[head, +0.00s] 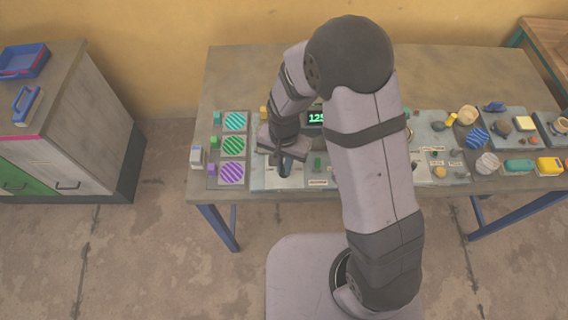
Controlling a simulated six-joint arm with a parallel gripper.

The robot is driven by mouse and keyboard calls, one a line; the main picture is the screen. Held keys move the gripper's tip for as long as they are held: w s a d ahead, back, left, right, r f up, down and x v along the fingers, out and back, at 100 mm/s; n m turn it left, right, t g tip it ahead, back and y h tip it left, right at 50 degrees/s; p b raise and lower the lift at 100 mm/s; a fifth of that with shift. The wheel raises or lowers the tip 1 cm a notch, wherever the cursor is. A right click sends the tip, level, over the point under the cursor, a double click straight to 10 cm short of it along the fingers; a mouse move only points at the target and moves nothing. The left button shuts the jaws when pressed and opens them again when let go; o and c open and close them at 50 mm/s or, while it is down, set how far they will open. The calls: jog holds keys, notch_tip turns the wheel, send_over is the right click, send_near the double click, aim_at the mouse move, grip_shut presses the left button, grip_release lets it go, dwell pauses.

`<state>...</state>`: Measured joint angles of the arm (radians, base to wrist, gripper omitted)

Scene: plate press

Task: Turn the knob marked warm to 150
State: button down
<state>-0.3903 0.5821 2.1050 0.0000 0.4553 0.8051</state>
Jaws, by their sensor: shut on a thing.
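My gripper (282,168) points down at the left part of the grey control panel (263,181), shut on what looks like a knob. The knob itself is hidden by the jaws, and its marking cannot be read. Small labels on the panel are too small to read for certain.
My arm covers the panel's middle. Bowls, a yellow box (549,165) and other small items crowd the table's right side. The table's back left (235,75) is clear.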

dwell(0.5)
jog(key=c, duration=1.8)
grip_release()
jog(key=shift+r+b, duration=0.7)
jog(key=shift+r, duration=3)
